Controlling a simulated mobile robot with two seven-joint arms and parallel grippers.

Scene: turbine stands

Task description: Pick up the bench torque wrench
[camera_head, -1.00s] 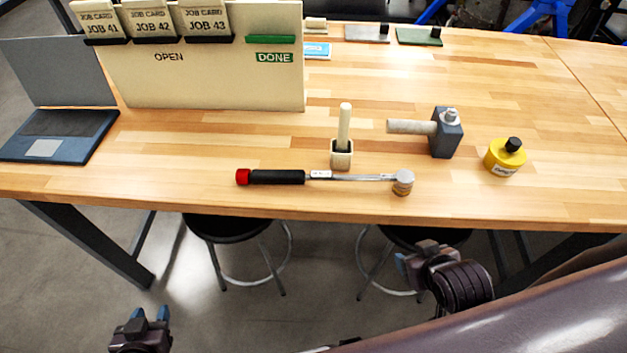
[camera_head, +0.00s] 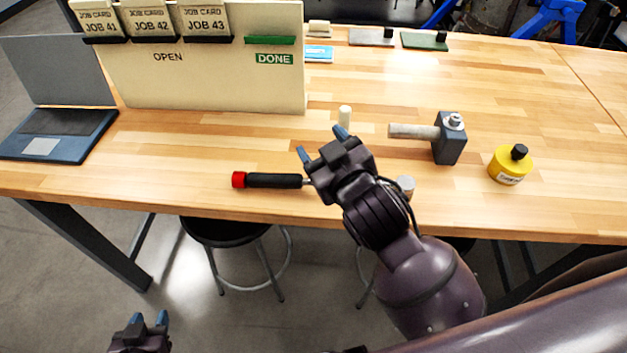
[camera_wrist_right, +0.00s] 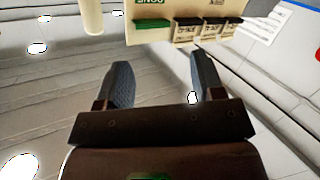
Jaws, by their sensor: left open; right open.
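The torque wrench (camera_head: 272,181) lies along the front of the wooden bench, with a red end cap and black handle at the left. Its round head (camera_head: 404,185) shows at the right, and my right arm hides most of the shaft. My right gripper (camera_head: 321,143) is open and empty above the bench, over the wrench's middle. In the right wrist view its two fingers (camera_wrist_right: 158,84) are apart with nothing between them, and the wrench is not visible there. My left gripper (camera_head: 150,318) is open and empty, low in front of the bench.
Behind the gripper stands a pale upright handle (camera_head: 345,115), its base hidden. A mallet (camera_head: 448,140) and a yellow container (camera_head: 509,166) are to the right. A job card board (camera_head: 205,85) and laptop (camera_head: 60,132) stand left. Bench space left of the wrench is clear.

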